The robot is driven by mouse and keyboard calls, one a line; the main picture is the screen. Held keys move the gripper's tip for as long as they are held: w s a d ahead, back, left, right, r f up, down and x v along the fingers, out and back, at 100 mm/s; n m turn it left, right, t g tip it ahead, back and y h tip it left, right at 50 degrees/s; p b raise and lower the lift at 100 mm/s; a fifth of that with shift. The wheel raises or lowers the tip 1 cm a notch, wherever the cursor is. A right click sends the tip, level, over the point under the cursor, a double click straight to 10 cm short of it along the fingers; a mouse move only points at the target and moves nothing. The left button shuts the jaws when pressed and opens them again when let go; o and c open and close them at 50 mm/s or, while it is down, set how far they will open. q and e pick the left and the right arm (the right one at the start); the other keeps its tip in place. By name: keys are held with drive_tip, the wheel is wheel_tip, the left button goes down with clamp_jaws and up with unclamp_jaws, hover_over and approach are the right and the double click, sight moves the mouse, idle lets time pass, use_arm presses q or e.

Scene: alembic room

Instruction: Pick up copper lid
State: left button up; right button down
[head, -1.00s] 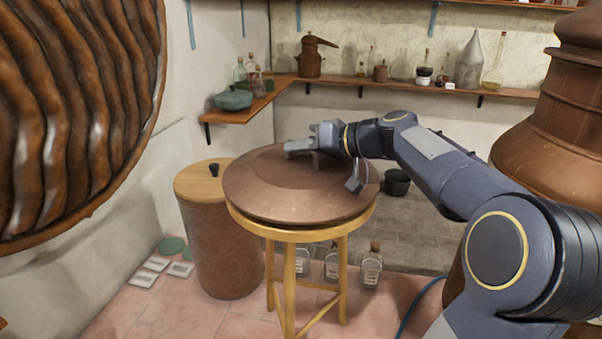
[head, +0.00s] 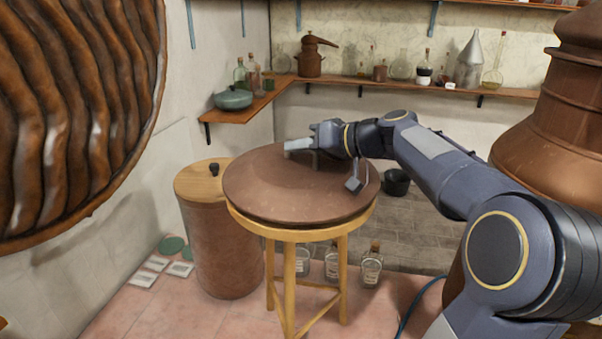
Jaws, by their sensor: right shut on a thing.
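The copper lid (head: 270,195) is a wide, shallow brown dome. It lies on a round wooden stool (head: 300,234) in the middle of the head view. My right gripper (head: 300,148) reaches in from the right over the lid's upper far part. It is shut on the lid near its top; the exact grip point is partly hidden by the fingers. The lid's rim sits at the stool top, and I cannot tell any gap between them. My left gripper is not in the view.
A copper-brown bin with a wooden top (head: 200,183) stands left of the stool. A large copper vessel (head: 545,130) is at right. A wall shelf (head: 420,87) with glassware runs behind. A big ridged brown object (head: 75,110) fills the upper left.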

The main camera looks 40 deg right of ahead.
drive_tip(key=shift+r, duration=0.15)
idle(0.5)
wheel_tip(320, 180, up, 18)
drive_tip(key=p, duration=0.2)
idle(0.4)
drive_tip(key=c, duration=2)
unclamp_jaws()
clamp_jaws()
